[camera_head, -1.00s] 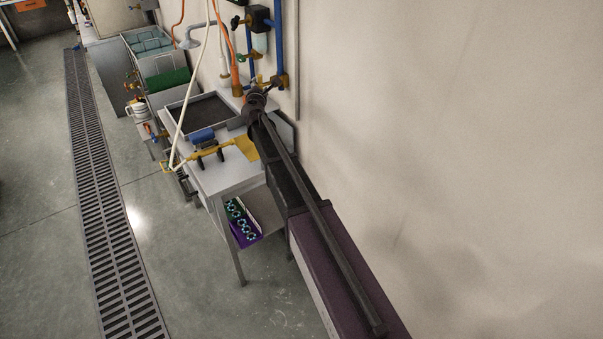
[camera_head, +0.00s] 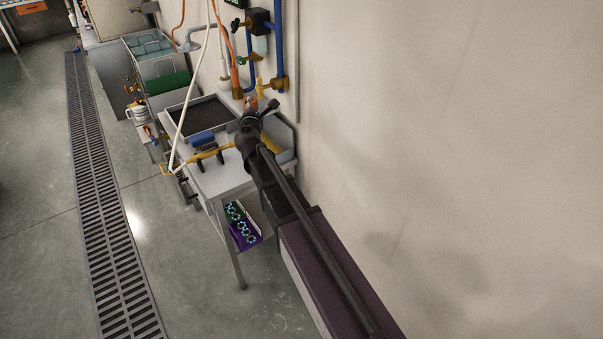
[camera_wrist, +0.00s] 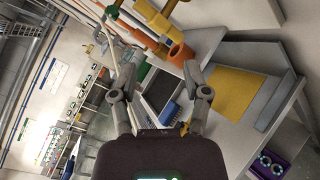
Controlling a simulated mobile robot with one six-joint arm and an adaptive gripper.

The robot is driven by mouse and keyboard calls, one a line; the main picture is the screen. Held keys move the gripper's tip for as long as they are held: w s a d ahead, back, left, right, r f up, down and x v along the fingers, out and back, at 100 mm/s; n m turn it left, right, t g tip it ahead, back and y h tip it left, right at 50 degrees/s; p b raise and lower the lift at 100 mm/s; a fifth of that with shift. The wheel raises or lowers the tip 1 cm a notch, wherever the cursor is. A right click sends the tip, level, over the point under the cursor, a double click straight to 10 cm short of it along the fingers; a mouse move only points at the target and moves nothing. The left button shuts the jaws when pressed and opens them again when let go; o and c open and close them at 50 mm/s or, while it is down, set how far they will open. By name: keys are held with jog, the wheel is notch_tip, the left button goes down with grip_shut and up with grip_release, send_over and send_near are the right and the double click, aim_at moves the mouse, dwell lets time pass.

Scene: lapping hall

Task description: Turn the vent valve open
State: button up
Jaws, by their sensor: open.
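Brass valve fittings with a yellow part (camera_head: 260,88) sit low on the wall pipes above the grey bench. In the wrist view a brass fitting (camera_wrist: 150,16) and an orange-brown cylindrical end (camera_wrist: 180,53) lie just beyond my fingertips, toward the top. I cannot tell which of these is the vent valve, nor its handle's setting. My gripper (camera_wrist: 158,70) is open and empty, its two fingers spread apart. In the head view my gripper (camera_head: 268,107) is over the bench's far end, below the fittings. I see no contact.
The bench (camera_head: 222,180) carries a dark-floored tray (camera_head: 205,113), a blue block (camera_head: 202,138) and a yellow sheet (camera_wrist: 230,92). A white hose (camera_head: 189,92) hangs in front. Blue pipes (camera_head: 279,45) run up the wall. A floor grate (camera_head: 100,190) runs along the left.

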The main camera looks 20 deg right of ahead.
jog(key=s+d+f+m+g+h+b, duration=0.1)
jog(key=s+d+f+m+g+b, duration=0.1)
jog(key=s+d+f+m+g, duration=0.3)
jog(key=s+d+f+m+g+b, duration=0.2)
jog(key=s+d+f+m+g, duration=0.3)
jog(key=s+f+m, duration=0.6)
jog(key=shift+s+f+h, duration=0.3)
jog(key=shift+s+h, duration=0.1)
jog(key=shift+s, duration=0.35)
dwell(0.3)
jog(key=s+a+f+m+g+y, duration=0.3)
jog(key=s, duration=0.5)
jog(key=s+a+f+m+g+y, duration=0.3)
jog(key=s+m+g+y, duration=0.1)
jog(key=s, duration=0.5)
